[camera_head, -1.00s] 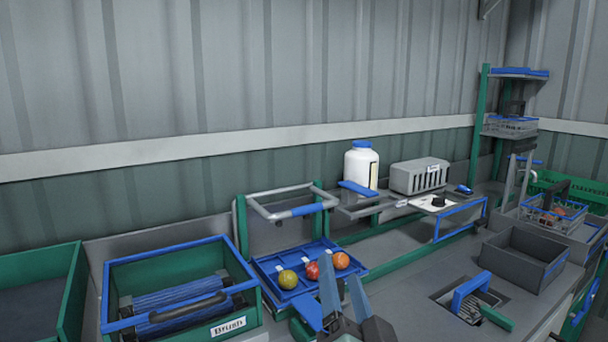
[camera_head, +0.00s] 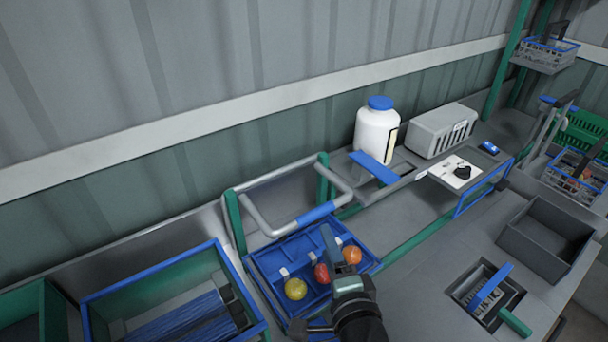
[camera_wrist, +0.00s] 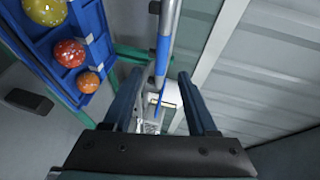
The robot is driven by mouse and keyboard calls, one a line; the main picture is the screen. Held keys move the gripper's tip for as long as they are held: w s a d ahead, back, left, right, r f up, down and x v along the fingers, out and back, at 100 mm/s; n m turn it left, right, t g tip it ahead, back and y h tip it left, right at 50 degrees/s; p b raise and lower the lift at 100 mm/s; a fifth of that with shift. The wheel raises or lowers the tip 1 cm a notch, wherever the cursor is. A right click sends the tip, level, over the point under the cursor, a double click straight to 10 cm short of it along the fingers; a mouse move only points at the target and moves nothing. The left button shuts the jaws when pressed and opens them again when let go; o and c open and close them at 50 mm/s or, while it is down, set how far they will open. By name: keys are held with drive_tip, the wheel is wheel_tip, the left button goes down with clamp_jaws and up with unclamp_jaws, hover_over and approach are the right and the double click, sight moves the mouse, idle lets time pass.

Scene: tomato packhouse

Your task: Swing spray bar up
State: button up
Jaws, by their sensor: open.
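The spray bar (camera_head: 262,222) is a grey tube loop with a blue sleeve (camera_head: 316,214), hung between two green posts. It reaches forward over the rear of a blue tray (camera_head: 262,262) holding a yellow, a red and an orange tomato. My gripper (camera_head: 328,234) is open, just in front of the sleeve and above the tray's right side. In the wrist view the sleeve (camera_wrist: 163,50) lines up with the gap between my fingers (camera_wrist: 163,88). I cannot tell whether it lies between the fingertips or just beyond them. Nothing is held.
A white bottle with a blue lid (camera_head: 376,130) and a grey vented box (camera_head: 441,130) stand behind to the right. A green brush box (camera_head: 165,268) is at left. A grey open bin (camera_head: 545,238) and a brush in a recess (camera_head: 487,292) are at right.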

drive_tip(key=x, duration=1.3)
drive_tip(key=shift+w+r+p, duration=0.2)
drive_tip(key=shift+p, duration=0.15)
drive_tip(key=shift+c, duration=0.2)
clamp_jaws()
idle(0.9)
